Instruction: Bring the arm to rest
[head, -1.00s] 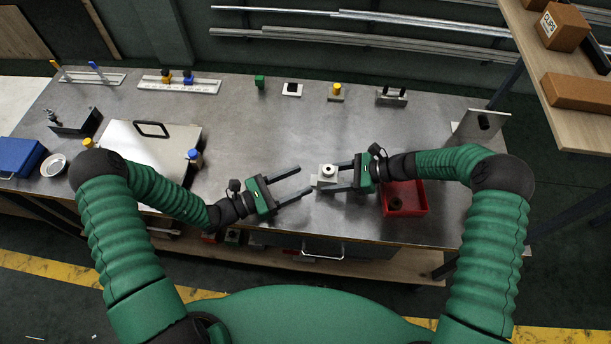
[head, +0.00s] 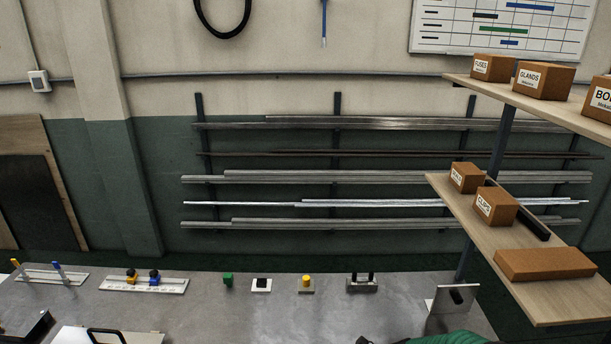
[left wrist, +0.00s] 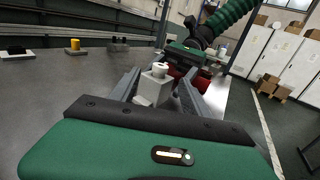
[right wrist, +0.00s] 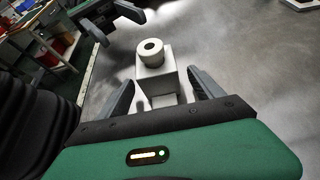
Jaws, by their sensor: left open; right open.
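My left gripper (left wrist: 158,76) is open in the left wrist view. A light grey block with a round white, holed top piece (left wrist: 156,86) stands upright on the bench just beyond its fingertips. My right gripper (right wrist: 162,78) is open in the right wrist view, with the same block (right wrist: 152,54) ahead of and between its fingertips. A small gap shows beside each finger. The two grippers face each other across the block; part of the left gripper (right wrist: 112,20) shows at the top left. In the head view both grippers are out of frame; only green arm sleeve shows at bottom right.
The steel bench (head: 235,315) carries several small fixtures along its back, including a yellow-topped one (head: 306,284) and an upright metal plate (head: 453,298). A wooden shelf with boxes (head: 558,264) overhangs at right.

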